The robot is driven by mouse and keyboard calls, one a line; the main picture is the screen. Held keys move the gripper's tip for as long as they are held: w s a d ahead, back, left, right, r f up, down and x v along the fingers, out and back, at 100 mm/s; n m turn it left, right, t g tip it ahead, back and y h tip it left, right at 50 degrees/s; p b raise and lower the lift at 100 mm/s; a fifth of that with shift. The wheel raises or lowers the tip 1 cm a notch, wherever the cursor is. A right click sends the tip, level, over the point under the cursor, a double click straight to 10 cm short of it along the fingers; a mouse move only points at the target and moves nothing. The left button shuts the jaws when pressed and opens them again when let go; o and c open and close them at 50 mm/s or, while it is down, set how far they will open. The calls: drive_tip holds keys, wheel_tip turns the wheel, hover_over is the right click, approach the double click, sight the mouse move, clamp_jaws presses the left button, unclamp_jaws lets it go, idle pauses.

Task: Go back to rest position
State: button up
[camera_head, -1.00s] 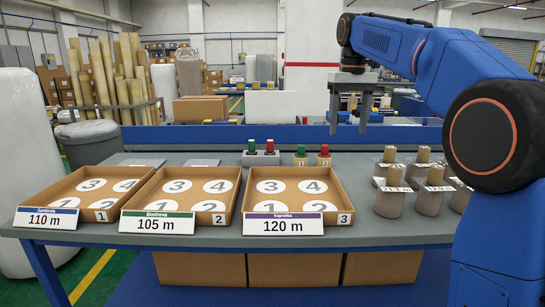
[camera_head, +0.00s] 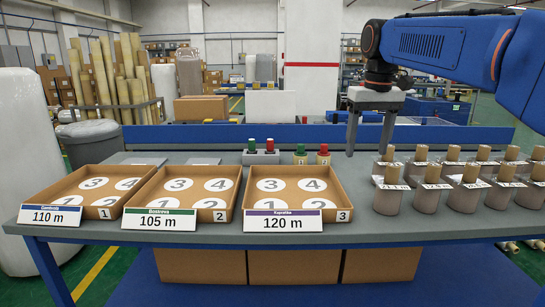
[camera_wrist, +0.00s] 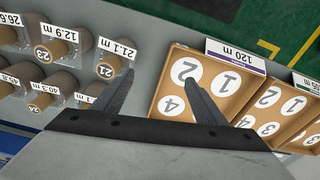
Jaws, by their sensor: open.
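My gripper (camera_head: 368,140) is open and empty, its fingers pointing down above the grey table between the 120 m tray and the rolls. In the wrist view my gripper (camera_wrist: 160,90) shows its two fingers apart with nothing between them. My blue arm reaches in from the upper right. Several wrapped rolls (camera_head: 465,190) with brown cores and paper labels stand upright at the right of the table. They also show in the wrist view (camera_wrist: 62,80), at the left.
Three empty cardboard trays stand left of my gripper: 110 m (camera_head: 62,192), 105 m (camera_head: 150,190) and 120 m (camera_head: 246,207). Red and green buttons (camera_head: 261,150) and two small red and green items (camera_head: 312,156) are at the table's back.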

drive_tip(key=s+d+f+t, duration=0.1)
drive_tip(key=s+d+f, duration=0.1)
drive_tip(key=s+f, duration=1.1)
drive_tip(key=s+d+f+m+t, duration=0.1)
drive_tip(key=s+d+f+t, duration=0.1)
drive_tip(key=s+f, duration=1.1)
drive_tip(key=s, duration=0.3)
drive_tip(key=shift+d+f+m+t, duration=0.2)
drive_tip(key=shift+f+m+t, duration=0.05)
drive_tip(key=shift+m+t, duration=0.05)
